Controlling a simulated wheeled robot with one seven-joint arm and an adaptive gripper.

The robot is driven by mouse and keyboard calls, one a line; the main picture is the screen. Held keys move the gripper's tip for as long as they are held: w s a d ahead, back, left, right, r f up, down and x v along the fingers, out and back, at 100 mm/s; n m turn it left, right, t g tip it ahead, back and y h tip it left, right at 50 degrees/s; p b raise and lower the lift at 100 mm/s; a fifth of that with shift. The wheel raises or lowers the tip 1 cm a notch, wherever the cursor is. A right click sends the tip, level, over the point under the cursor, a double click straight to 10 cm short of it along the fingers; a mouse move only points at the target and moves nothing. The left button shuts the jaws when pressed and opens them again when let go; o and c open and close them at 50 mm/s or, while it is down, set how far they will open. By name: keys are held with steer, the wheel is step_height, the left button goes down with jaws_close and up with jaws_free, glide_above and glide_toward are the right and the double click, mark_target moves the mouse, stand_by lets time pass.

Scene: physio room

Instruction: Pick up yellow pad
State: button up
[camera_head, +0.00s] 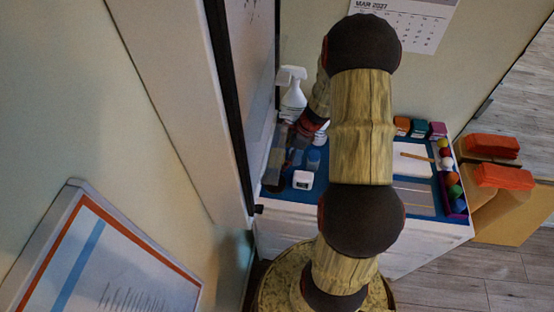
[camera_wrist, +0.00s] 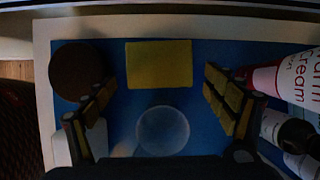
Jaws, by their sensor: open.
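The yellow pad (camera_wrist: 159,60) lies flat on the blue surface (camera_wrist: 215,55) near its far edge in the wrist view. My gripper (camera_wrist: 160,82) is open, with one finger on each side of the pad's width and the fingertips just nearer to the camera than the pad. Nothing is held between the fingers. I cannot tell how high the fingers are above the surface. In the head view my gripper (camera_head: 287,158) is at the left end of the blue-topped cabinet, and the pad cannot be made out there.
A round translucent item (camera_wrist: 163,131) sits between the fingers, nearer than the pad. A brown disc (camera_wrist: 76,70) is beside the left finger. A cream tube (camera_wrist: 298,76) and bottles crowd the right. A spray bottle (camera_head: 293,92) and white device (camera_head: 303,180) stand near my gripper.

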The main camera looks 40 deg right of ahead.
steer(key=shift+c, duration=0.8)
steer(key=c, duration=0.9)
steer(key=shift+r, duration=0.15)
step_height(320, 180, up, 6)
steer(key=p, duration=0.6)
steer(key=shift+r+p, duration=0.35)
steer(key=shift+r, duration=0.1)
